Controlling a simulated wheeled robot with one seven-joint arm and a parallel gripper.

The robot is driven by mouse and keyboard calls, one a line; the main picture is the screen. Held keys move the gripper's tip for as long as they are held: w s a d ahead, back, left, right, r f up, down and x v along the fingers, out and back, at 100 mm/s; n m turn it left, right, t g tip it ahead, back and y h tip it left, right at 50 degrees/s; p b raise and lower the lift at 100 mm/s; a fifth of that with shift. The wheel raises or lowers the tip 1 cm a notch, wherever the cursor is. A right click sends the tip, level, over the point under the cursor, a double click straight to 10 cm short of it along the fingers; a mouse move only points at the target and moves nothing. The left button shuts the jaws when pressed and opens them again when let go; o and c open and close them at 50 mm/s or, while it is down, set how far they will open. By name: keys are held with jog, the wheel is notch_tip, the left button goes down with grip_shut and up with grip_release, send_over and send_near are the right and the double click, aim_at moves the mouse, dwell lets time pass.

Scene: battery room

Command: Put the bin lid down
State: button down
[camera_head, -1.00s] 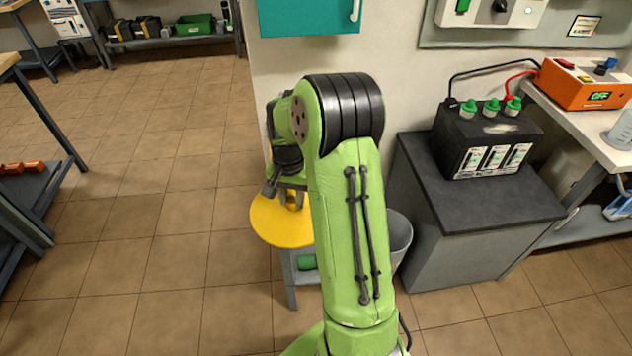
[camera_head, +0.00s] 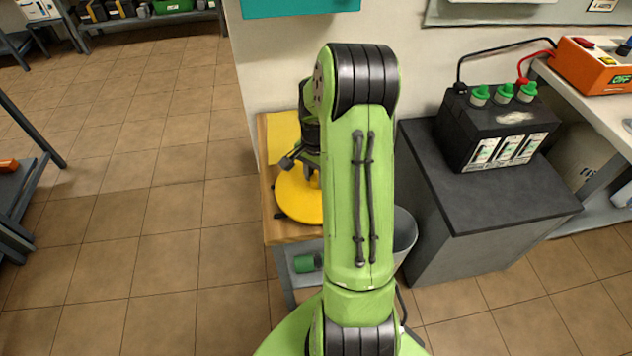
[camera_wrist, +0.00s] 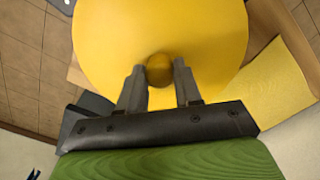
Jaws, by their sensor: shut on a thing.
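The round yellow bin lid (camera_head: 294,203) is level over the wooden side table (camera_head: 270,222); I cannot tell whether it touches the top. In the wrist view the lid (camera_wrist: 120,35) fills the upper middle, with its round knob (camera_wrist: 159,68) between my fingers. My gripper (camera_wrist: 159,78) is shut on that knob. In the head view my gripper (camera_head: 312,180) is partly hidden by my arm. A grey bin (camera_head: 404,232) stands right of the table, mostly behind my arm. Its top looks uncovered.
A yellow mat (camera_head: 284,130) lies on the back of the table. A green cylinder (camera_head: 304,263) is on the shelf below. A grey cabinet (camera_head: 470,225) with a black battery (camera_head: 490,130) stands at the right. Open tiled floor (camera_head: 160,230) lies at the left.

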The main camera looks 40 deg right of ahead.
jog(key=shift+f, duration=0.75)
jog(key=shift+f, duration=0.1)
jog(key=shift+f, duration=0.15)
jog(key=c, duration=0.8)
grip_release()
